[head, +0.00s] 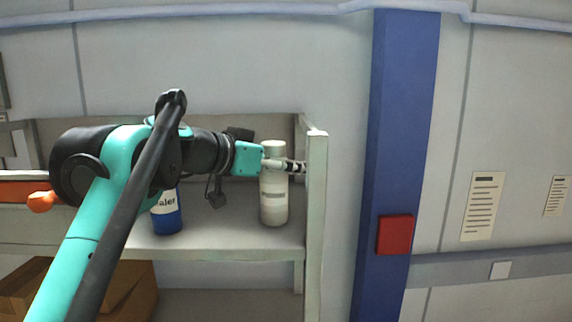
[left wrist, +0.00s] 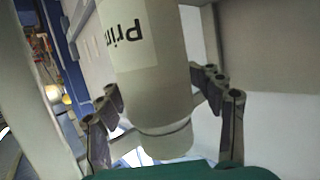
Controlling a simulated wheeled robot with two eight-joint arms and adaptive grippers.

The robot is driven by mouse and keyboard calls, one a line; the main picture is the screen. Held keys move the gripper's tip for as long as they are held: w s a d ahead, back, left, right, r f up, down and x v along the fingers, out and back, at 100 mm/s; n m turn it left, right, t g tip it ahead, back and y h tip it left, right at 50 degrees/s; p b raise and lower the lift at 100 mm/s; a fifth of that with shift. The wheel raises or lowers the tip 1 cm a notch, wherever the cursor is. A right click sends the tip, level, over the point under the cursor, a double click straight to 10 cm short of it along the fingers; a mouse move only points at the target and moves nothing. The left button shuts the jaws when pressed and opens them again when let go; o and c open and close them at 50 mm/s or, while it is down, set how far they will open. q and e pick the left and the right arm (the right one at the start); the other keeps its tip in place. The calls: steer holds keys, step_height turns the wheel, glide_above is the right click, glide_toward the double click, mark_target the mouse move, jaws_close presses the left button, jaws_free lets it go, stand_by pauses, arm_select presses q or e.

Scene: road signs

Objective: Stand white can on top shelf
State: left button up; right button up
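The white can (head: 273,205) is a tall bottle-like can with a narrower cap. It stands upright on the shelf board (head: 235,238), near the right side panel. My left gripper (head: 284,165) reaches in from the left at the can's upper part, one finger crossing in front of it. In the left wrist view the can (left wrist: 155,95) appears cap down with "Prim" lettering, between the two fingers of the left gripper (left wrist: 155,85). The fingers lie very close to its sides; whether both press on it is unclear. My right gripper is out of view.
A blue can (head: 167,217) with a white label stands left of the white can, partly behind my arm. The right side panel (head: 317,200) is close to the gripper. A cardboard box (head: 135,295) sits below. An orange item (head: 42,201) is at left.

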arm_select(q)
steer(key=b+v, duration=0.1)
steer(key=v, duration=1.1)
